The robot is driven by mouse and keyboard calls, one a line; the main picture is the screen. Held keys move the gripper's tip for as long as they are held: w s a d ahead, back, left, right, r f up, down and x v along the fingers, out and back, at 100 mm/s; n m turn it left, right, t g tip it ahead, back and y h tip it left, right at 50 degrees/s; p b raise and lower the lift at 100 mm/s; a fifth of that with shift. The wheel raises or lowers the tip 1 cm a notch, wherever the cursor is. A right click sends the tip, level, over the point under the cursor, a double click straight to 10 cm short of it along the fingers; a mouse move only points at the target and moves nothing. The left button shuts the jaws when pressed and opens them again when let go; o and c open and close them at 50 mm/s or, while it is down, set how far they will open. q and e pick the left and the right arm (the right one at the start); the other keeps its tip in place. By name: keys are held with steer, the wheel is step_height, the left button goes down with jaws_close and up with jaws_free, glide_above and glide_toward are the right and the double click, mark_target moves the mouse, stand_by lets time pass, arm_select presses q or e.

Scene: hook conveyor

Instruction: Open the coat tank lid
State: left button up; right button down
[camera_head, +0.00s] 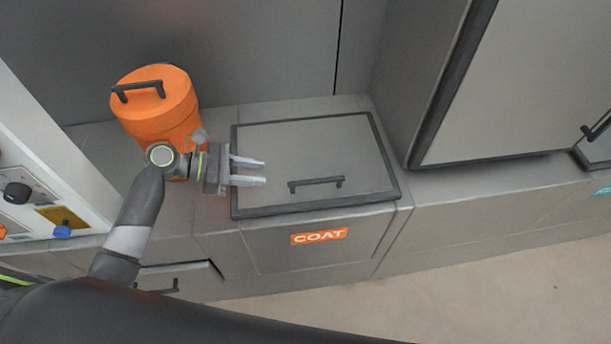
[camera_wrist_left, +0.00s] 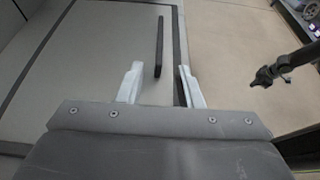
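The coat tank lid (camera_head: 300,150) is a flat grey panel with a dark rim, lying closed on top of the tank marked with an orange COAT label (camera_head: 319,237). Its dark bar handle (camera_head: 316,184) is near the front edge. My left gripper (camera_head: 265,172) is over the left part of the lid, open and empty, its fingers pointing right toward the handle. In the left wrist view the handle (camera_wrist_left: 159,47) is ahead of and between the open fingertips (camera_wrist_left: 160,82), apart from them. My right gripper is not identifiable in the head view.
An orange canister (camera_head: 157,105) with a dark handle stands left of the lid, close behind my left wrist. A grey cabinet (camera_head: 500,80) rises to the right of the lid. A white panel with knobs (camera_head: 40,170) is at the left. The floor in front is clear.

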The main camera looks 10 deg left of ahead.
mark_target(316, 179)
arm_select(q)
steer(key=p+x, duration=0.1)
steer(key=x, duration=1.2)
steer(key=shift+f, duration=0.1)
jaws_close()
